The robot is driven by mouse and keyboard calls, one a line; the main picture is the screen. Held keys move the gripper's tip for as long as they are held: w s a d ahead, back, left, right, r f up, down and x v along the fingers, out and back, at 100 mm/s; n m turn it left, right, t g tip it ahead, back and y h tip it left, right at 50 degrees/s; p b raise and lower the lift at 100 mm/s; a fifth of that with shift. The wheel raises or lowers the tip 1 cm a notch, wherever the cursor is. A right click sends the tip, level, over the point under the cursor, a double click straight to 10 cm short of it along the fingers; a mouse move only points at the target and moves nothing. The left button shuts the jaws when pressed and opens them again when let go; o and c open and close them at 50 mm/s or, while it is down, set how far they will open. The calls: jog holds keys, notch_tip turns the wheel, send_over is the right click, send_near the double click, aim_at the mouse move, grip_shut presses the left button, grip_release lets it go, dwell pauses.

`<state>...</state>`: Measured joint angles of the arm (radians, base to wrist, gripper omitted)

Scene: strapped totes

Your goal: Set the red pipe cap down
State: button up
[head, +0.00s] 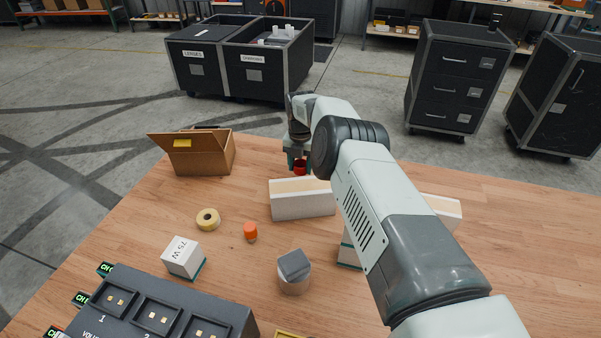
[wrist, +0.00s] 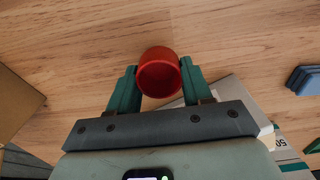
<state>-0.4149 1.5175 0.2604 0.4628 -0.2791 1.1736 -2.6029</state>
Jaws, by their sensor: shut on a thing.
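The red pipe cap (wrist: 158,72) is a short, round, hollow cup between the two green fingers of my gripper (wrist: 158,84) in the wrist view, its open side facing the camera. My gripper is shut on it. In the head view the cap (head: 300,167) shows as a small red piece at my gripper (head: 298,163), near the far edge of the table and behind a long white box. I cannot tell whether the cap touches the wood.
An open cardboard box (head: 203,155) stands left of my gripper. The long white box (head: 302,198) lies close in front. Bare wood lies between the cardboard box and my gripper.

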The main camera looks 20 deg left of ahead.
aim_at(301, 172)
jog(key=shift+f, duration=1.55)
jog(key=o, duration=1)
